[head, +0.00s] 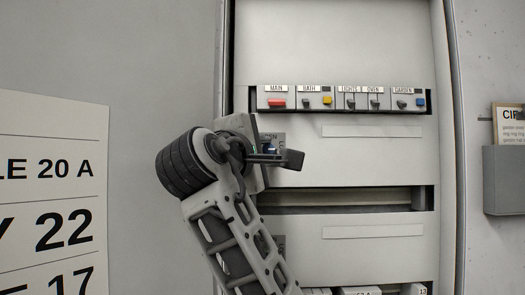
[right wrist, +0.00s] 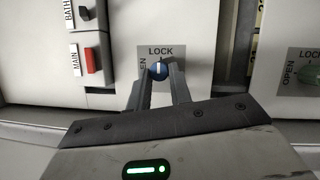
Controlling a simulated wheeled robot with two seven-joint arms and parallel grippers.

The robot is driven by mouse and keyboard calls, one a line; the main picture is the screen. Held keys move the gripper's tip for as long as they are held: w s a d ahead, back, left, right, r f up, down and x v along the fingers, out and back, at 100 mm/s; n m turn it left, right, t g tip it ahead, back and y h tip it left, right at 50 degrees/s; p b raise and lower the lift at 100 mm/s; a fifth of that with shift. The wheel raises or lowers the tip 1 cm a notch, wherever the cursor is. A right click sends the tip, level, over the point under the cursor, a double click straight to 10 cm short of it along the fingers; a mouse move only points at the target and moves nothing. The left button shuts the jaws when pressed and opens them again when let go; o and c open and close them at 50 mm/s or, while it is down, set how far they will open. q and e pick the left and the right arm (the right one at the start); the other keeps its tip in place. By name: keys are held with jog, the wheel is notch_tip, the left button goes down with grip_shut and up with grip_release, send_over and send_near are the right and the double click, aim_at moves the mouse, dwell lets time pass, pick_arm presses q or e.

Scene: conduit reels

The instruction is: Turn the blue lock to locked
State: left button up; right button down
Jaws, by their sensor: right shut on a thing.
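The blue lock (right wrist: 158,71) is a small round knob on a grey plate (right wrist: 171,55) marked LOCK along the top and OPEN along the left side in the right wrist view. A pale line on the knob looks upright there, toward the LOCK word. My right gripper (right wrist: 160,80) is shut on the knob, one finger on each side. In the head view the right gripper (head: 280,158) is at the panel and mostly hides the lock; a bit of blue (head: 270,147) shows behind it. My left gripper is not in view.
A switch row with a red MAIN switch (head: 277,102) and a yellow switch (head: 327,100) runs above the gripper. A second, greenish knob (right wrist: 309,78) on its own plate is at the right of the wrist view. A grey holder (head: 505,175) hangs at the right.

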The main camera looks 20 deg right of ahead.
jog(key=c, duration=1.3)
grip_release()
jog(key=shift+o, duration=0.2)
jog(key=shift+s+a+f, duration=0.1)
jog(key=shift+s+a, duration=0.05)
jog(key=shift+s, duration=0.05)
pick_arm(q)
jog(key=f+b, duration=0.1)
jog(key=b, duration=0.1)
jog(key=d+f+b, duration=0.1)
jog(key=b, duration=0.1)
pick_arm(e)
jog(key=v, duration=1.5)
jog(key=shift+s+a, duration=0.15)
jog(key=shift+a, duration=0.05)
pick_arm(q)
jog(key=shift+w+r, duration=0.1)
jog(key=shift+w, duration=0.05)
